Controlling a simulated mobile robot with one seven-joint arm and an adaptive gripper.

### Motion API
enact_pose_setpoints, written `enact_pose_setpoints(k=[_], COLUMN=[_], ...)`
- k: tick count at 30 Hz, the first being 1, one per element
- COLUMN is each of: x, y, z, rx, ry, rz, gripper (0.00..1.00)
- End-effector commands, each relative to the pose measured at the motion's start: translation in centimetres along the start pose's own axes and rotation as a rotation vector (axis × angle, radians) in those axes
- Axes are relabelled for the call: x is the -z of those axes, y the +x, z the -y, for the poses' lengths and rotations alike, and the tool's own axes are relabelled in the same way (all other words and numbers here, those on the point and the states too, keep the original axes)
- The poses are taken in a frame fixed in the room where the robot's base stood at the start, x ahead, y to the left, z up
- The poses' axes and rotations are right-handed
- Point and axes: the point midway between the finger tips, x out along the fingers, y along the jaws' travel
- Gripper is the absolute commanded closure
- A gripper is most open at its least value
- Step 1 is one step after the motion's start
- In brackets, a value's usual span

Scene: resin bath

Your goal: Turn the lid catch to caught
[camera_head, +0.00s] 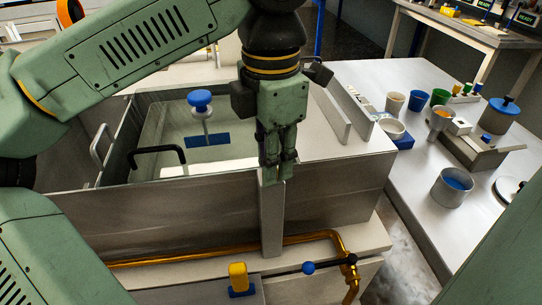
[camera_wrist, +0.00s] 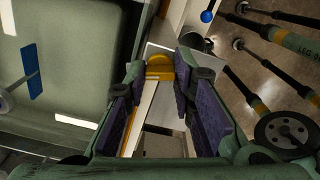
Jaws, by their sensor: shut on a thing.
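My gripper (camera_head: 277,160) points down at the front edge of the bath (camera_head: 335,180). Its fingers are closed around the upper end of a flat grey upright bar (camera_head: 272,222), which reaches down in front of the bath wall. In the wrist view, a pale strip (camera_wrist: 145,118) runs between the purple finger pads (camera_wrist: 168,110). A yellow block (camera_head: 238,276) on a blue base stands on the front ledge, below and left of the bar, apart from my fingers. I cannot tell for certain which part is the lid catch.
A brass pipe (camera_head: 312,237) runs along the front, near a blue ball-ended lever (camera_head: 308,268). A black handle (camera_head: 157,152) and a blue knob (camera_head: 199,98) stand left of my gripper. Upright grey plates (camera_head: 330,112) are to its right. Cups and pots crowd the right table (camera_head: 415,200).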

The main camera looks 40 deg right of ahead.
Motion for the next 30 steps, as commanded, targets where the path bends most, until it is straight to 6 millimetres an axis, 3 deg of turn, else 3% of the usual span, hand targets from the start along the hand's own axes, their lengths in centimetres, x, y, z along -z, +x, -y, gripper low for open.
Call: enact_pose_setpoints(k=[12, 29, 30], x=[0.02, 0.01, 0.01], y=[-0.13, -0.17, -0.17], z=[-0.06, -0.09, -0.09], rx=[-0.001, -0.002, -0.002], ry=[0.192, 0.220, 0.220], rz=[0.002, 0.002, 0.002], gripper=[1.00, 1.00, 0.75])
